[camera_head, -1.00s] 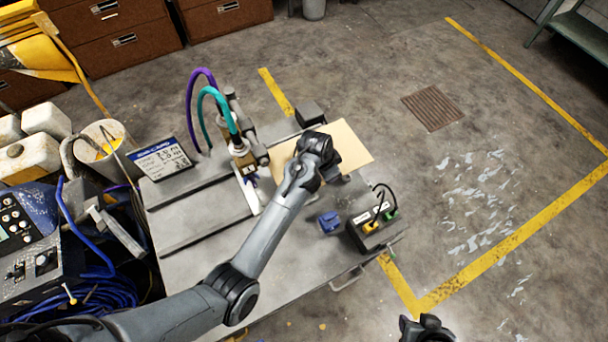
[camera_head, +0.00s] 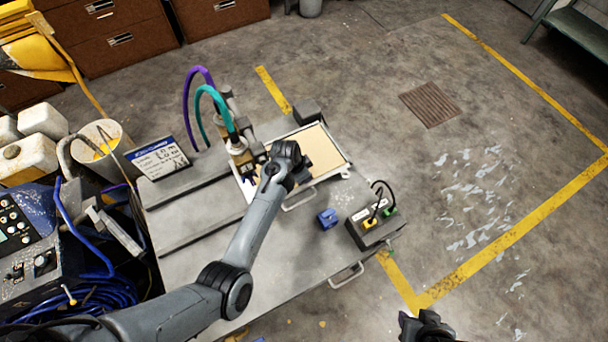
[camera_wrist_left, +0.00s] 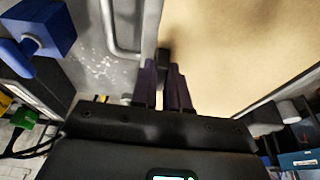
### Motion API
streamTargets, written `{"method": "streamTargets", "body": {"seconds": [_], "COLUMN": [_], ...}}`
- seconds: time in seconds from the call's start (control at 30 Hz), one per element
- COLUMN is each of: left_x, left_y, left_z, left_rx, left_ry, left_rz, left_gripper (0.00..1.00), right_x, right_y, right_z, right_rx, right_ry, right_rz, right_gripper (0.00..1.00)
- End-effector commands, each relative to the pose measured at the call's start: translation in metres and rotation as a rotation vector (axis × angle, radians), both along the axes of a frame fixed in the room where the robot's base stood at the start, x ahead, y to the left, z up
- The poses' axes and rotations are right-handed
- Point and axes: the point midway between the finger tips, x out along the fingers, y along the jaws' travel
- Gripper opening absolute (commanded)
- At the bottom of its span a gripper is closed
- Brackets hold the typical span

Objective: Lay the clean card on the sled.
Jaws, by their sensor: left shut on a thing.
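The tan card (camera_head: 322,148) lies in the pale-rimmed sled (camera_head: 343,170) on the grey bench, its near left part hidden behind my left arm. In the left wrist view the card (camera_wrist_left: 240,50) fills the upper right, and the sled's rim and handle (camera_wrist_left: 112,30) run beside it. My left gripper (camera_wrist_left: 166,72) is shut on the card at its edge, close to the rim. Whether the card lies fully flat cannot be told. My right gripper (camera_head: 428,328) is at the bottom edge of the head view, mostly cut off, with its fingers unclear.
A print head with purple and teal hoses (camera_head: 238,150) stands left of the sled. A blue block (camera_head: 328,219) and a dark box with plugs (camera_head: 375,228) are near the bench's right edge. A sign (camera_head: 160,158) stands at the back left. The bench front is clear.

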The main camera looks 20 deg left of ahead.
Motion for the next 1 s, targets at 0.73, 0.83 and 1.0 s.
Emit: {"method": "streamTargets", "body": {"seconds": [0.73,0.83,1.0], "left_x": [0.0,0.0,-0.001], "left_y": [0.0,0.0,0.002], "left_z": [-0.003,-0.002,0.008], "left_rx": [0.0,0.001,0.0], "left_ry": [0.0,-0.001,-0.003], "left_rz": [-0.001,-0.001,0.001], "left_gripper": [0.4,0.4,0.4], "right_x": [0.0,0.0,0.0], "right_y": [-0.001,-0.002,-0.002], "right_z": [-0.001,-0.001,0.001], "right_rx": [-0.006,-0.008,-0.008], "right_ry": [0.001,0.001,0.002], "right_rz": [0.003,0.005,0.005], "right_gripper": [0.4,0.4,0.4]}}
